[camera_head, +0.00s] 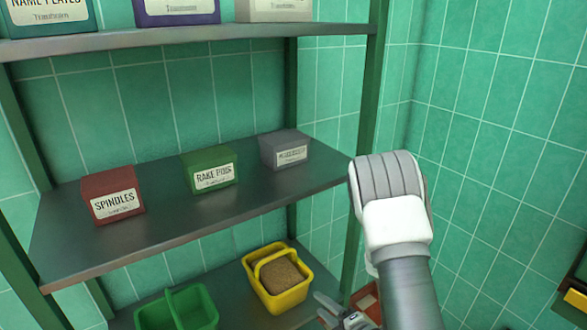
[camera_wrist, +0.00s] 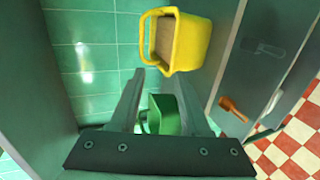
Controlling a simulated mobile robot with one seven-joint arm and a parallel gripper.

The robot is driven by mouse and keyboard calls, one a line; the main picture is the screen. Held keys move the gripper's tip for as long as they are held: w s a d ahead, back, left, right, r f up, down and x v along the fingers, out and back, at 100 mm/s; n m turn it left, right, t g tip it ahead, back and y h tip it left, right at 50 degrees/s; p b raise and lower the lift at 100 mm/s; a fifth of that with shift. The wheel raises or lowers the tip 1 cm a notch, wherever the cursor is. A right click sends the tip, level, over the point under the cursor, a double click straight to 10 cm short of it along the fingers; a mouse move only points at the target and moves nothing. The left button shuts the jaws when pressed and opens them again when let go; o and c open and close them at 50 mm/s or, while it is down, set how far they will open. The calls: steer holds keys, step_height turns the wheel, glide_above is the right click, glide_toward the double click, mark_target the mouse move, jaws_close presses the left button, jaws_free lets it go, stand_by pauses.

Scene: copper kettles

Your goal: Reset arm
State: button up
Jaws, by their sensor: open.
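My gripper (camera_head: 328,308) is low in the head view, beside the front right of the lower shelf, partly hidden by my arm. In the wrist view my gripper (camera_wrist: 158,85) has its two fingers apart with nothing held between them. A yellow basket (camera_head: 286,301) with a handle and a brown block-like content stands on the lower shelf, just left of the gripper. In the wrist view the yellow basket (camera_wrist: 192,42) lies beyond the fingertips. A green basket (camera_head: 186,308) stands further left and shows between the fingers (camera_wrist: 167,112).
The middle shelf (camera_head: 150,240) holds a red box (camera_head: 112,194), a green box (camera_head: 209,169) and a grey box (camera_head: 285,150). More boxes stand on the top shelf (camera_head: 200,40). A green post (camera_head: 369,90) is close to my arm. Tiled wall lies right.

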steer(key=w+d+r+m+g+h, duration=0.1)
steer(key=d+r+m+h, duration=0.25)
steer(key=r+m, duration=0.35)
steer(key=w+d+r+m+g+h, duration=0.1)
steer(key=w+d+r+m+h, duration=0.25)
steer(key=r, duration=0.55)
steer(key=s+r+m+g, duration=0.2)
steer(key=s+r+m, duration=0.3)
steer(key=s, duration=0.6)
steer(key=s+r+m+g, duration=0.2)
steer(key=s+r+m, duration=0.4)
steer(key=s+m, duration=0.3)
steer(key=s, duration=0.3)
steer(key=shift+s+a, duration=0.15)
steer(key=shift+s, duration=0.05)
steer(key=shift+r, duration=0.1)
